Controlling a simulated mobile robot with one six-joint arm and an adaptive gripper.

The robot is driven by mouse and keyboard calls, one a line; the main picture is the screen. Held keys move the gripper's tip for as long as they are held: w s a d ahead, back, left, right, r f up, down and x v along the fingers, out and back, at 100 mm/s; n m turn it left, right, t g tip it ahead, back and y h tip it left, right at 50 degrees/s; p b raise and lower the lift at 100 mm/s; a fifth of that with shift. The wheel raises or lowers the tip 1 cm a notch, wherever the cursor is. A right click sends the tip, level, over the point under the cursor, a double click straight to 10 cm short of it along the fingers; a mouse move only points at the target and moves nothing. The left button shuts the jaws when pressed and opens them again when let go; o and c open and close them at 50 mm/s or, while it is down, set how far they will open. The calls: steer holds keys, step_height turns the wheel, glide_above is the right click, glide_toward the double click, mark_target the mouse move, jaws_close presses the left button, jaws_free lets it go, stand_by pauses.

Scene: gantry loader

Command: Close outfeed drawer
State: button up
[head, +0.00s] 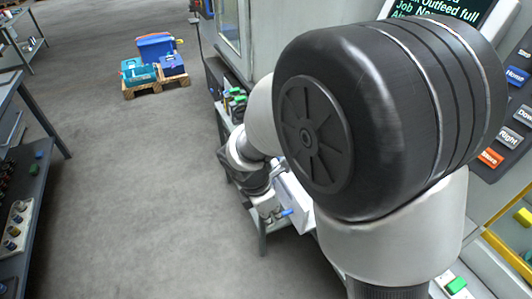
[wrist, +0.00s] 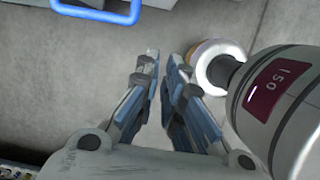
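In the wrist view a bright blue bar handle (wrist: 128,14) sits on a pale panel at the top left, probably the outfeed drawer's handle. In the head view a white box-like front (head: 294,203) with a small blue part (head: 286,212) shows beside my arm, probably the drawer. My arm hides much of it, so I cannot tell how far it stands out. My gripper (wrist: 164,62) has its fingers partly apart with nothing between them. It is below and right of the blue handle in the picture, not touching it.
A pallet (head: 153,88) with blue boxes is farther back. Shelving (head: 30,170) lines the left; the grey floor between is free.

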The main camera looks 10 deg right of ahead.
steer(key=shift+a+f, duration=0.1)
steer(key=shift+f, duration=0.25)
jaws_close()
steer(key=b, duration=0.5)
glide_above(295, 222)
steer(key=s+a, duration=0.3)
steer(key=a+x, duration=0.2)
steer(key=x, duration=0.7)
steer(key=shift+s+d+f, duration=0.25)
steer(key=shift+s, duration=0.35)
steer(key=w+d+p, duration=0.2)
steer(key=d+p, duration=0.3)
steer(key=d, duration=0.3)
steer(key=w+d+p, duration=0.3)
steer(key=d+p, duration=0.2)
steer(key=d, duration=0.4)
steer(key=w+d+p, duration=0.3)
steer(key=d+p, duration=0.2)
steer(key=d, duration=0.3)
steer(key=shift+w+d+r, duration=0.1)
steer(key=shift+w+d, duration=0.05)
steer(key=shift+d, duration=0.2)
steer(key=shift+w+d, duration=0.2)
steer(key=shift+d, duration=0.25)
